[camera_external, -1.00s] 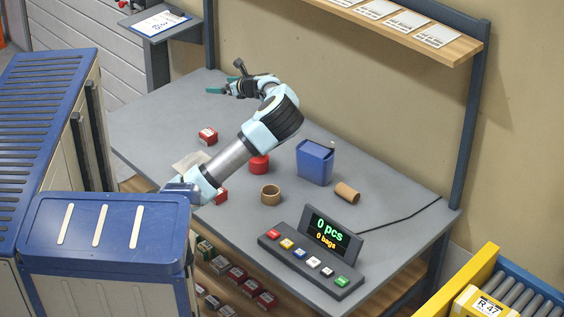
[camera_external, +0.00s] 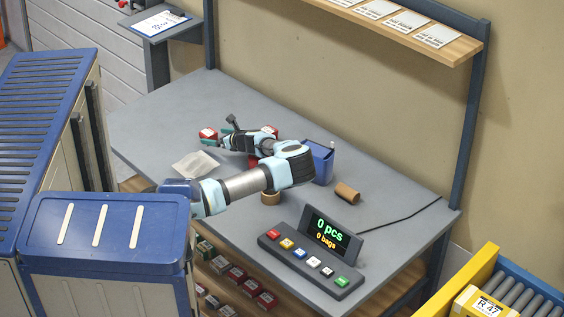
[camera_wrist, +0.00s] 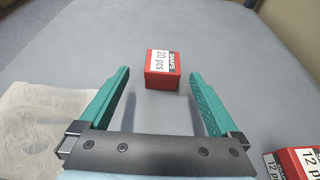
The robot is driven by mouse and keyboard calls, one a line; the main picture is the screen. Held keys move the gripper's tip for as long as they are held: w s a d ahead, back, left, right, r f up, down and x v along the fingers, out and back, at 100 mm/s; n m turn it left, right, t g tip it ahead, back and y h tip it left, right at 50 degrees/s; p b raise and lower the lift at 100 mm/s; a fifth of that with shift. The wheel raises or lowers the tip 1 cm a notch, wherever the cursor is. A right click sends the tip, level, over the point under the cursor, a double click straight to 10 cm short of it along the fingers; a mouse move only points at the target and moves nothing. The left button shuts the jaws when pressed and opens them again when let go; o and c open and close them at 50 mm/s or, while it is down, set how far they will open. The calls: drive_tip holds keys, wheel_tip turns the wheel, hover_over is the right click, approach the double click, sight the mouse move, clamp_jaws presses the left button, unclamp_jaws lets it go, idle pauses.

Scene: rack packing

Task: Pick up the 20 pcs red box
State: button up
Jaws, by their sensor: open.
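The 20 pcs red box (camera_wrist: 162,70) is a small red box with a white and black label. It stands on the grey table a little beyond my gripper's fingertips, between their lines, in the wrist view. In the external view the red box (camera_external: 208,133) shows just left of my gripper, partly hidden by it. My gripper (camera_wrist: 158,75) has teal fingers spread apart and nothing between them. It also shows low over the table in the external view (camera_external: 213,140).
A 12 pcs red box (camera_wrist: 296,164) lies at the lower right of the wrist view. A translucent bag (camera_wrist: 40,125) lies at left.

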sight(211, 134)
drive_tip(key=p+x, duration=0.2)
drive_tip(key=x, duration=0.2)
drive_tip(key=shift+w+a, duration=0.2)
drive_tip(key=shift+w, duration=0.2)
drive_tip(key=shift+w+a+f, duration=0.25)
drive_tip(key=shift+w, duration=0.1)
drive_tip(key=c, duration=1.5)
drive_tip(key=shift+r, duration=0.1)
